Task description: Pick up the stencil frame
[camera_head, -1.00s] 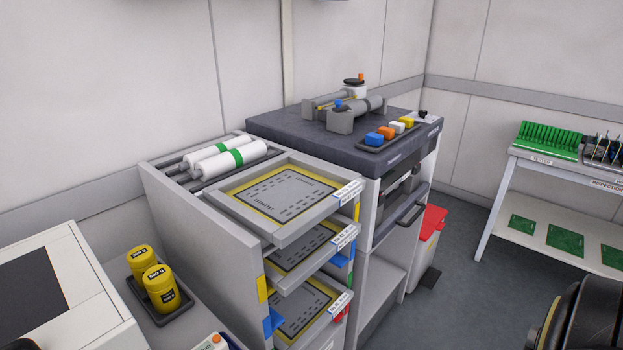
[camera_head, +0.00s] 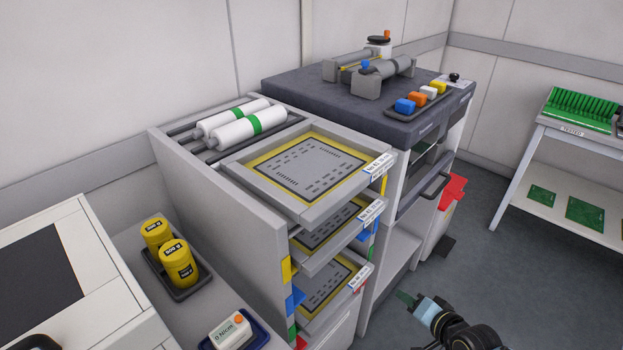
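Three grey stencil frames with yellow-edged, slotted metal sheets sit one above another in a grey rack. The top stencil frame (camera_head: 305,168) lies in the open top and shows best. The middle stencil frame (camera_head: 327,231) and the bottom stencil frame (camera_head: 326,286) are partly hidden in their slots. Each has a white label at its right front corner. My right gripper (camera_head: 410,300) is at the bottom, right of the rack and apart from all frames in the picture. Its tip is small and edge-on, so its opening is unclear. My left gripper is not in view.
White rolls with green bands (camera_head: 242,125) lie behind the top frame. A dark-topped machine (camera_head: 290,80) stands right of the rack. Yellow jars (camera_head: 178,262) stand on a tray at left. A red-lidded bin (camera_head: 450,195) stands beside the machine. Floor is open at right.

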